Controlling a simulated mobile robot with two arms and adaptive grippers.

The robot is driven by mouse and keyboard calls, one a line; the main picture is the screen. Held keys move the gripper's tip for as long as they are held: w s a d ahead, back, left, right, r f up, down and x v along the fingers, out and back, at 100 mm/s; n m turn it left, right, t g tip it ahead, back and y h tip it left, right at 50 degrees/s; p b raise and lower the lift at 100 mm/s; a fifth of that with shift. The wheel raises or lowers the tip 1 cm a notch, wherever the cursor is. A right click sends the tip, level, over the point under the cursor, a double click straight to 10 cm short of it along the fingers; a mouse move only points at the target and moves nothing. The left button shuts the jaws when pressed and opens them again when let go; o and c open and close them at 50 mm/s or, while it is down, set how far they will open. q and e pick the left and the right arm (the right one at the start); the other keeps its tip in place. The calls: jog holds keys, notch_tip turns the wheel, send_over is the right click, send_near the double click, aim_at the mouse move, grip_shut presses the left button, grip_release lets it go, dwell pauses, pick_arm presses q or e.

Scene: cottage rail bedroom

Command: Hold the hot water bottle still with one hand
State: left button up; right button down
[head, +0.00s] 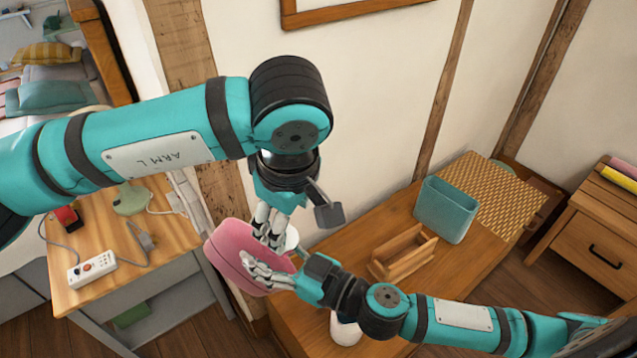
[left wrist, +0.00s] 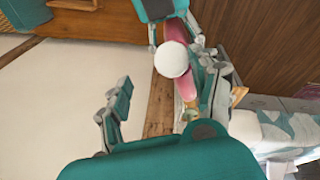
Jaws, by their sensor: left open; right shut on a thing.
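The pink hot water bottle (head: 228,248) is held up in front of the wooden table's left end. My right gripper (head: 262,272) is shut on it from the right. The bottle's white round cap (head: 291,239) is partly hidden by fingers in the head view. In the left wrist view the cap (left wrist: 172,60) faces the camera, with pink bottle (left wrist: 207,84) showing around it. My left gripper (head: 269,226) reaches down to the bottle's cap end. Its fingers (left wrist: 165,105) are spread open in the left wrist view; whether they touch the bottle I cannot tell.
The wooden table (head: 330,258) carries a wooden holder (head: 404,254), a teal bin (head: 446,209) and a woven mat (head: 497,188). A white object (head: 345,330) sits below my right wrist. A side table (head: 165,225) at left holds a power strip (head: 92,269) and cords.

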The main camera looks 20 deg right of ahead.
pick_arm(q)
jog(key=n, duration=0.1)
jog(key=r+n, duration=0.1)
jog(key=n, duration=0.2)
jog(key=shift+s+d+r+n, duration=0.15)
jog(key=shift+d+n, duration=0.15)
jog(key=n, duration=0.2)
jog(key=r+n, duration=0.1)
jog(key=n, duration=0.1)
jog(key=shift+s+d+y, duration=0.15)
jog(key=shift+d+y, duration=0.05)
jog(key=shift+y, duration=0.2)
jog(key=s+d+r+n+y, duration=0.1)
jog(key=s+r+n, duration=0.1)
jog(key=n, duration=1.1)
jog(key=s+d+r+n+y, duration=0.1)
jog(key=r+n, duration=0.3)
jog(key=n, duration=1)
jog(key=shift+s+r+y, duration=0.25)
jog(key=shift+s+y, duration=0.05)
jog(key=shift+s, duration=0.1)
jog(key=shift+d, duration=0.1)
jog(key=x, duration=1.2)
jog(key=shift+w, duration=0.15)
